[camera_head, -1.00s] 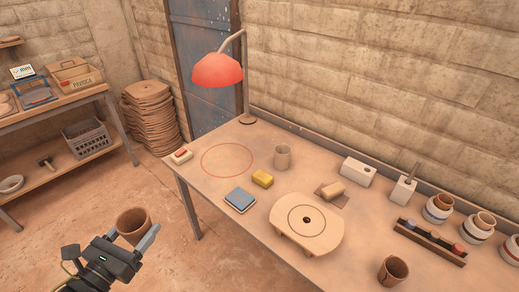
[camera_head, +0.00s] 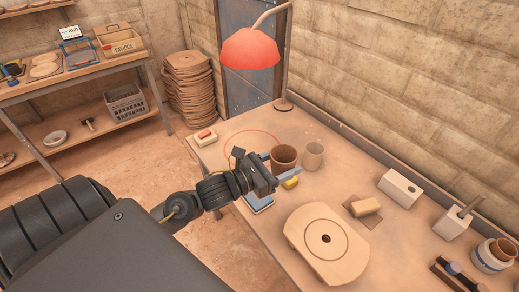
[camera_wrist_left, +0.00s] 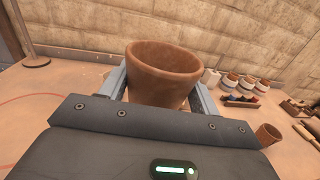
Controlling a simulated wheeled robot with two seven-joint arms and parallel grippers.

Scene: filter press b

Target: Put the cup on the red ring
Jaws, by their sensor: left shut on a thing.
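A brown clay cup (camera_head: 284,157) is held upright between the fingers of my left gripper (camera_head: 279,167), over the table near the ring's right side. It fills the middle of the left wrist view (camera_wrist_left: 166,75), with a finger on each side. I cannot tell exactly how high it is above the table. The thin red ring (camera_head: 233,137) is drawn on the table's left part, partly hidden behind my gripper and the cup. A piece of a red line (camera_wrist_left: 15,99) shows at the left of the wrist view. My right gripper is not in view.
A grey-beige cup (camera_head: 313,155) stands just right of the held cup. A red lamp (camera_head: 251,49) overhangs the back.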

